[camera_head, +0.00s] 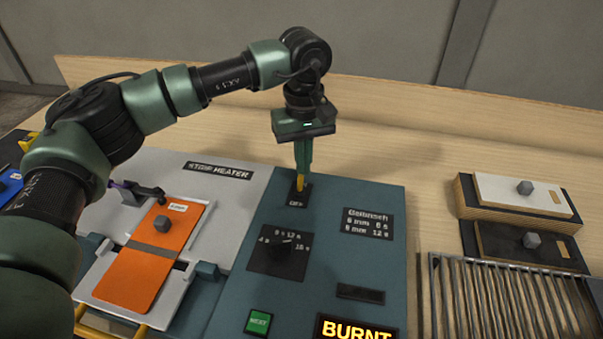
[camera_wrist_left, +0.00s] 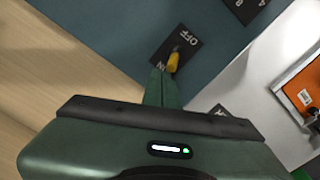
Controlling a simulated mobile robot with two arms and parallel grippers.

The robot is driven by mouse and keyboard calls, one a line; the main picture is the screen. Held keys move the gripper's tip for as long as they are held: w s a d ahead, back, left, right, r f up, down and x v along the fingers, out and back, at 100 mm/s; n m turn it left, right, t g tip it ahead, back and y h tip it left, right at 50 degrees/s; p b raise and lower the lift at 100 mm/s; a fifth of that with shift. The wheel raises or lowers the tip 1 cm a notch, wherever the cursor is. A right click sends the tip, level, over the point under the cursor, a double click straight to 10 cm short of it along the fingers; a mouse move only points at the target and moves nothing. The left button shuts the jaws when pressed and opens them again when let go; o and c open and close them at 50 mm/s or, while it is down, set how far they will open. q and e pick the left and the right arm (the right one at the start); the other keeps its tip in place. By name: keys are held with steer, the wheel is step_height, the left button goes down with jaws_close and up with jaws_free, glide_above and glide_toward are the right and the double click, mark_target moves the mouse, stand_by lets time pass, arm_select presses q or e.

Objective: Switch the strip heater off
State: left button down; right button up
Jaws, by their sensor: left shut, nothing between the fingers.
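The strip heater console (camera_head: 350,210) is a teal panel joined to a pale grey plate lettered STRIP HEATER (camera_head: 218,170). Its yellow toggle switch (camera_head: 300,183) stands on a black plate, with OFF on the near side. In the left wrist view the toggle (camera_wrist_left: 174,62) appears to lean towards the ON end, away from OFF. My left gripper (camera_head: 302,170) points down, shut and empty, with its tips right at the toggle on the ON side. Those tips (camera_wrist_left: 160,74) show beside it in the wrist view; contact cannot be told.
An orange sheet (camera_head: 140,275) lies on the grey plate. A dial (camera_head: 285,246), a green NEXT button (camera_head: 258,322) and a lit BURNT display (camera_head: 355,329) are nearer on the console. A slatted rack (camera_head: 500,295) and two knobbed blocks (camera_head: 525,195) stand at right.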

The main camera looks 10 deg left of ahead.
arm_select(q)
steer(key=shift+s, duration=0.85)
step_height(320, 180, up, 7)
steer(key=p, duration=0.3)
steer(key=shift+w+p, duration=0.4)
stand_by(0.5)
